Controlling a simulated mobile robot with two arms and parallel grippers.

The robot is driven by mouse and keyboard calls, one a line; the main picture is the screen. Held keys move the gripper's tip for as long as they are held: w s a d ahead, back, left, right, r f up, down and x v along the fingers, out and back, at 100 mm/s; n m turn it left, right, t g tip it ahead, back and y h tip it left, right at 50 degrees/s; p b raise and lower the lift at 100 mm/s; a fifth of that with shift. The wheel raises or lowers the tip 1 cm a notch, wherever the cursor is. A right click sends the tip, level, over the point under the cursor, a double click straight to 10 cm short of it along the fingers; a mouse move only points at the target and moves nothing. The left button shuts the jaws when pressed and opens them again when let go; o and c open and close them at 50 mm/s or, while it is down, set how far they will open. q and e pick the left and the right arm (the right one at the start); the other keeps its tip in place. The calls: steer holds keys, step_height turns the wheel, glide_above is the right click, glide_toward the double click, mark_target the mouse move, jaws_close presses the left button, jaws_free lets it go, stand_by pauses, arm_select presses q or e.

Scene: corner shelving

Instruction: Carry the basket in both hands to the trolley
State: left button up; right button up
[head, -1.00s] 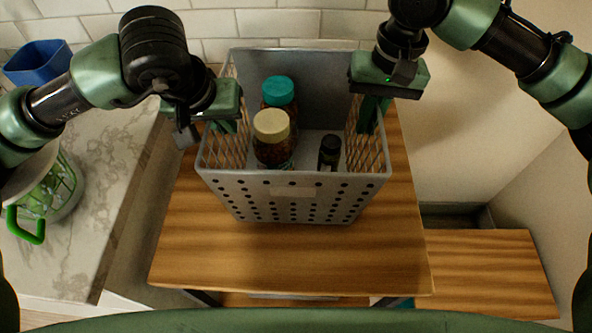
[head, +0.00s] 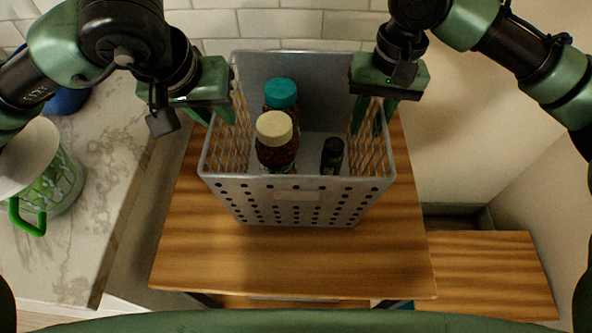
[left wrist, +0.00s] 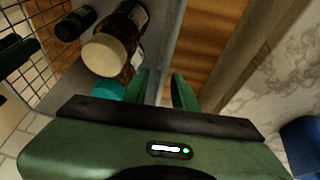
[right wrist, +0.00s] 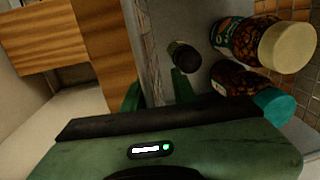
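The grey perforated basket (head: 296,198) stands upright on a wooden top. It holds a jar with a teal lid (head: 281,93), a jar with a cream lid (head: 274,128) and a small black-capped bottle (head: 332,155). My left gripper (head: 215,112) is open at the basket's left wall, one finger on each side of it; the left wrist view shows the wall between the fingers (left wrist: 163,90). My right gripper (head: 374,116) is open at the right wall, which lies between its spread fingers in the right wrist view (right wrist: 156,92).
A marble counter (head: 100,215) on the left carries a green-handled container (head: 55,185) and a blue container (head: 70,101). A lower wooden surface (head: 485,270) lies at right. A tiled wall (head: 265,22) is behind. The wooden top (head: 290,262) is clear in front of the basket.

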arm_select(q)
steer(key=shift+v, duration=1)
arm_select(e)
steer(key=shift+s, duration=0.1)
arm_select(q)
steer(key=shift+s+d+r, duration=0.1)
arm_select(e)
steer(key=shift+r, duration=0.15)
step_height(320, 180, up, 12)
steer(key=d, duration=0.1)
steer(key=shift+d, duration=0.1)
